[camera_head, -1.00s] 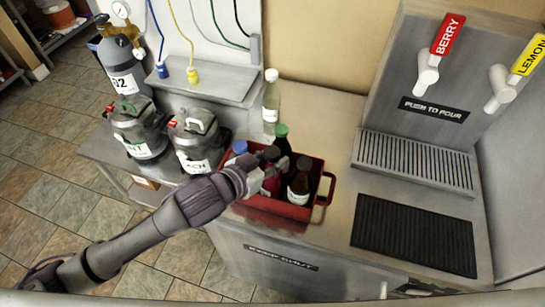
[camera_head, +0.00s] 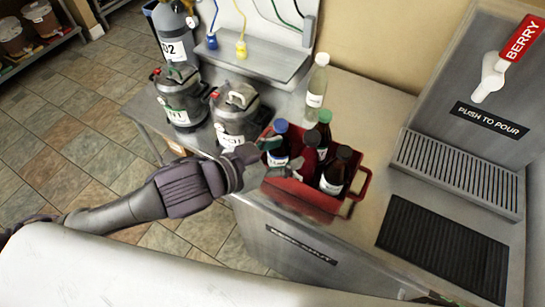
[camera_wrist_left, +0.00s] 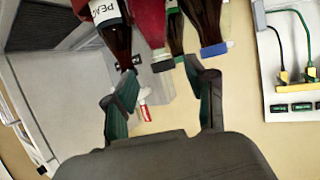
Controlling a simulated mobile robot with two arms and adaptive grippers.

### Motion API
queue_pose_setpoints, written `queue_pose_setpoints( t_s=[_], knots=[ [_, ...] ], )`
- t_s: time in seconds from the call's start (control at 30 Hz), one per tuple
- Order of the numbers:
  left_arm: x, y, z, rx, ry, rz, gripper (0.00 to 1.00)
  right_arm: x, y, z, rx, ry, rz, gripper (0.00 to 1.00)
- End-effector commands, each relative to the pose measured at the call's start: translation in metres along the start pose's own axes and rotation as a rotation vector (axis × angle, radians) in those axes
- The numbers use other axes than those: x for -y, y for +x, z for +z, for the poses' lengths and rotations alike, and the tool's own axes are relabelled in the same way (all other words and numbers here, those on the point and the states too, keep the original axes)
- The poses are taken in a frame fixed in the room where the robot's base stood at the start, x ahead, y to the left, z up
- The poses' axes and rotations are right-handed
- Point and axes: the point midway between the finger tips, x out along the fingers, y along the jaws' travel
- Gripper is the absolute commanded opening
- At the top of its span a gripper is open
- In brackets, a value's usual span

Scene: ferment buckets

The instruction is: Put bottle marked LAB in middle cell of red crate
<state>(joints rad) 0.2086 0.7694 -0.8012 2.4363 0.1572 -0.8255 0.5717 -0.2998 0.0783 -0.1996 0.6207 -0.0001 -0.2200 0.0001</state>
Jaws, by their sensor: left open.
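The red crate (camera_head: 297,204) stands on the steel counter and holds several bottles. They have a blue cap (camera_head: 281,126), a green cap (camera_head: 325,116) and two dark caps, one in the middle (camera_head: 312,138) and one at the right (camera_head: 344,152). A clear bottle with a white cap (camera_head: 317,87) stands on the counter behind the crate. I cannot read LAB on any bottle. My left gripper (camera_head: 283,157) is open at the crate's left side, by the bottle tops. In the left wrist view its open fingers (camera_wrist_left: 163,100) face the middle bottle's cap (camera_wrist_left: 162,62). My right gripper is not in view.
Two grey kegs (camera_head: 181,98) (camera_head: 237,115) stand left of the crate, close to my left arm. A black drip mat (camera_head: 443,248) and a grated tray (camera_head: 458,173) lie to the right. Bare counter shows between crate and mat.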

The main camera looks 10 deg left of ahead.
Motion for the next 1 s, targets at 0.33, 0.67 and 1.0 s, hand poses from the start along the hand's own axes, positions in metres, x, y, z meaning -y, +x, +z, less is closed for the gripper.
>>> queue_pose_setpoints(
  t_s=[0.33, 0.67, 1.0],
  knots=[
    [0.000, -0.030, 0.000, 0.000, 0.000, 0.001, 0.56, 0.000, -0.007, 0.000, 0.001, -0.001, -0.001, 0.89],
    [0.000, -0.030, 0.000, 0.000, -0.001, 0.000, 0.56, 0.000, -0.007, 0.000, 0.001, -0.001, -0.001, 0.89],
    [0.008, -0.027, 0.015, 0.051, -0.038, -0.080, 0.56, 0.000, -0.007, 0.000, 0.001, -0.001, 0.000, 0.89]
  ],
)
